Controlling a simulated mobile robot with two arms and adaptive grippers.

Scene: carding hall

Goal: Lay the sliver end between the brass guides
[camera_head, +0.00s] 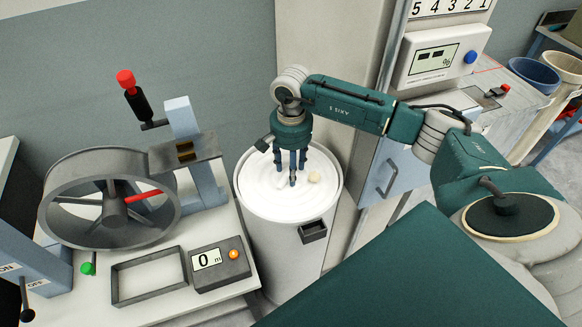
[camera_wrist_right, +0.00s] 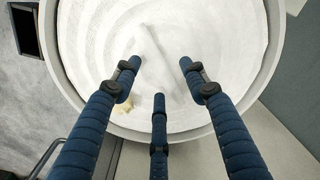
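White sliver (camera_head: 262,180) lies coiled in a tall round can (camera_head: 270,231) at the centre of the head view. A thin loose strand, which looks like the sliver end (camera_wrist_right: 158,48), lies on the coils in the wrist view. My right gripper (camera_head: 292,176) points down over the can. Its three blue fingers are spread with nothing between them in the wrist view (camera_wrist_right: 158,80). I cannot tell whether the fingertips touch the coils. The brass guides (camera_head: 186,151) sit on a grey bracket beside the reel, left of the can. My left gripper is out of view.
A small cream piece (camera_head: 314,177) lies on the sliver. A grey reel (camera_head: 108,198) with a red-knobbed lever (camera_head: 126,80), a meter reading 0 (camera_head: 219,263) and an empty rectangular frame (camera_head: 148,276) are on the left bench. A cabinet stands right of the can.

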